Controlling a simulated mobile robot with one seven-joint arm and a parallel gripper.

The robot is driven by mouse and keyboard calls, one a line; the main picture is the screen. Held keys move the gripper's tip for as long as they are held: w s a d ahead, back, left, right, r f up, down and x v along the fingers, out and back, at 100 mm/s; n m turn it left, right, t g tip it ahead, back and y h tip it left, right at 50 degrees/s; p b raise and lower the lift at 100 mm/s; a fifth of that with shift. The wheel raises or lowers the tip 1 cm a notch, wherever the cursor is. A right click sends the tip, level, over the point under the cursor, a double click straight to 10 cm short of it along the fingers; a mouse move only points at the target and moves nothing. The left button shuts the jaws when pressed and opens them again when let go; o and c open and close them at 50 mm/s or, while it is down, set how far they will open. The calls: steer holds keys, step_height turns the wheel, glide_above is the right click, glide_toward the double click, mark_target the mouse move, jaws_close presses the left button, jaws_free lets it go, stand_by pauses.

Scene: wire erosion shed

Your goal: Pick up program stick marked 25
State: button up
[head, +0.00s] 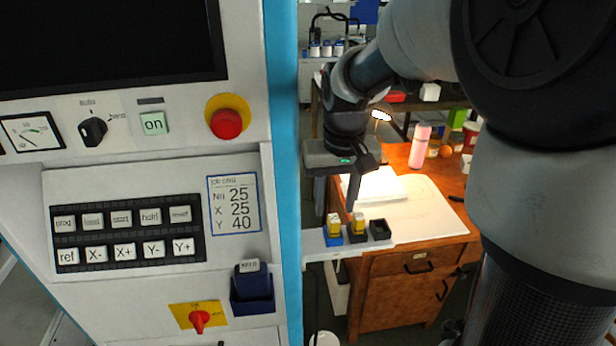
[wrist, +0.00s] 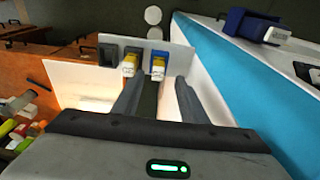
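Two yellow program sticks with white labelled ends stand in small holders on a pale shelf (head: 318,252). One stick (head: 334,224) is in the blue holder (head: 331,239); it also shows in the wrist view (wrist: 158,68). The other stick (head: 358,222) is in the middle dark holder (head: 356,236), also in the wrist view (wrist: 129,66). Their markings are too small to read, so I cannot tell which is 25. My gripper (head: 353,203) is above the sticks. In the wrist view my gripper (wrist: 159,84) is open, with nothing visible between its fingers.
A third dark holder (head: 380,230) is empty. The machine's job card (head: 234,205) reads No 25, X 25, Y 40. A dark blue holder (head: 252,291) with a labelled piece is on the machine front. A wooden desk (head: 400,262) with papers and a pink bottle (head: 420,147) stands behind.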

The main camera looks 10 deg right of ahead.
mark_target(335, 219)
steer(key=f, duration=0.5)
steer(key=shift+w+d+f, duration=0.1)
steer(key=shift+w+d, duration=0.1)
steer(key=shift+w, duration=0.2)
jaws_close()
